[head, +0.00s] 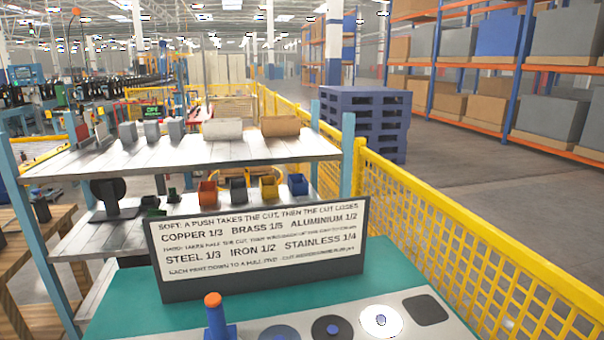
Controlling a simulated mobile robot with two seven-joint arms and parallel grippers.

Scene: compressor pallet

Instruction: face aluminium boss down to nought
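A dark-framed sign (262,247) stands on the green bench top (340,262). Its larger lines read copper 1/3, brass 1/5, aluminium 1/2, steel 1/3, iron 1/2 and stainless 1/4; the smaller lines are only partly legible. A blue upright piece with an orange top (215,315) stands in front of the sign. On a pale plate to its right are a grey-blue disc (279,333), a black disc with a blue centre (332,329) and a bright white disc with a small centre (381,321). I cannot tell which part is the aluminium boss. Neither gripper shows.
A dark rounded square (428,310) lies at the plate's right end. Behind the sign, a shelf rack (190,153) holds blocks and small coloured bins (269,188). A yellow mesh fence (450,250) runs along the right. Blue pallets (365,122) are stacked beyond it.

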